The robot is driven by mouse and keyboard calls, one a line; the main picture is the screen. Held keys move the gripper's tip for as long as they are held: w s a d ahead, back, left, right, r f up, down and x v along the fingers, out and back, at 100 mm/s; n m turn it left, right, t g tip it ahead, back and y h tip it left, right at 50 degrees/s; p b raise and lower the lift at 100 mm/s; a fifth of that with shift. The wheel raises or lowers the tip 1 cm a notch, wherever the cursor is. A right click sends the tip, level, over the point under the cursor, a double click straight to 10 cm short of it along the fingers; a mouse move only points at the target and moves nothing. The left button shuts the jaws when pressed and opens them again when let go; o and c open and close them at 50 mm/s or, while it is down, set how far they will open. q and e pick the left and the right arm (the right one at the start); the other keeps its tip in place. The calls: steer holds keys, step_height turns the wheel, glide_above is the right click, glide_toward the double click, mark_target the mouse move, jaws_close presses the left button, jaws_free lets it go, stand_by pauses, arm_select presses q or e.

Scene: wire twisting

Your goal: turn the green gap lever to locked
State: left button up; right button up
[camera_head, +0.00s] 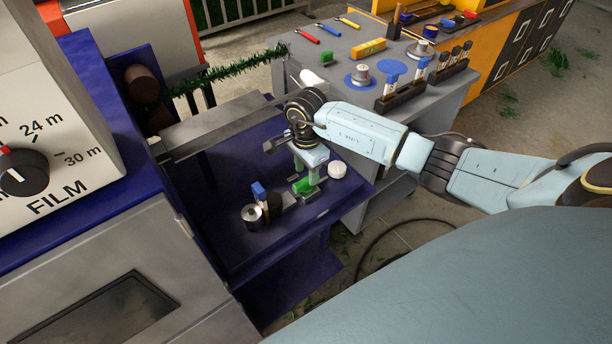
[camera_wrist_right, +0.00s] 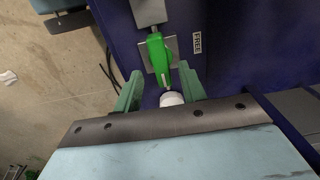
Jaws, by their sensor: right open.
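The green gap lever (camera_wrist_right: 158,58) sits on a grey plate in the right wrist view, its narrow end pointing towards my right gripper (camera_wrist_right: 160,86). A white label reading FREE (camera_wrist_right: 196,43) is beside it. My right gripper is open, with a pale green finger on either side of the lever's narrow end; I cannot tell whether they touch it. In the head view the lever (camera_head: 302,186) is a bright green patch on the blue machine table, just under my right gripper (camera_head: 310,170). A white round piece (camera_head: 337,170) is beside the gripper. My left gripper is not in view.
A metal cylinder (camera_head: 252,215) and a blue-topped piece (camera_head: 259,191) stand left of the lever. The grey workbench (camera_head: 330,52) behind holds tools and bottles. The FILM dial (camera_head: 22,172) is on the machine at left. A green garland (camera_head: 222,72) stretches across the back.

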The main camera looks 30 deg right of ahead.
mark_target(306, 183)
step_height(306, 183, down, 2)
steer(key=shift+f, duration=0.45)
steer(key=shift+c, duration=0.3)
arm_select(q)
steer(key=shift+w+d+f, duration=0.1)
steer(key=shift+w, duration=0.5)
arm_select(e)
jaws_close()
